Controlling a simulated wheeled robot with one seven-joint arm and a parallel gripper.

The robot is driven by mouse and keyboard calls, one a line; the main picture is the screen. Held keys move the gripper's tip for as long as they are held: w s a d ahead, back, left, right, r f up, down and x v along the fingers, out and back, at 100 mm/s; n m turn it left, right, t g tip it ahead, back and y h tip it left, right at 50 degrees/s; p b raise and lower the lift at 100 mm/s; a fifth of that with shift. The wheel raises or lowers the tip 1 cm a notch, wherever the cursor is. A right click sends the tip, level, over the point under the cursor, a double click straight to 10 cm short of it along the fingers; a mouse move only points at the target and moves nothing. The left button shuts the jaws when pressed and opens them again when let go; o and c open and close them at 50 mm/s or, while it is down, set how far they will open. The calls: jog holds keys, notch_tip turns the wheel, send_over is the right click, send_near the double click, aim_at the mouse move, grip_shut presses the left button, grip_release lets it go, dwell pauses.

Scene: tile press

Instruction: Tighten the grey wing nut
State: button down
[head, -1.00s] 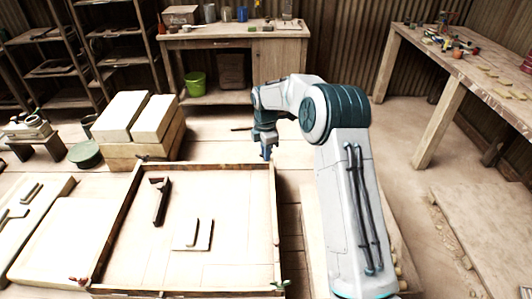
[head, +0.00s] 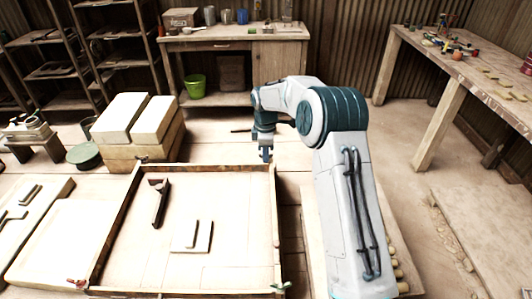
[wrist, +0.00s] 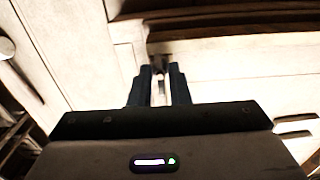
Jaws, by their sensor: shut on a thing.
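A large wooden frame (head: 205,167) lies in front of me with small wing nuts at its corners. My gripper (head: 266,154) is at the frame's far right corner, pointing down. In the wrist view, the two dark fingers (wrist: 159,82) are closed around a small grey piece, which looks like the grey wing nut (wrist: 159,66). The fingers hide most of it. In the head view the nut is hidden by the gripper. A red wing nut (head: 77,283) sits at the near left corner and a green one (head: 281,287) at the near right corner.
Inside the frame lie a dark angled bar (head: 160,203) and a pale tile with an upright handle (head: 191,238). Pale blocks (head: 135,118) are stacked beyond the frame's far left. Workbenches stand at the back and right. Floor behind the gripper is mostly clear.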

jog(key=shift+r, duration=0.15)
jog(key=c, duration=1.4)
grip_release()
jog(key=shift+o, duration=0.2)
notch_tip(320, 180, up, 14)
jog(key=shift+b, duration=0.4)
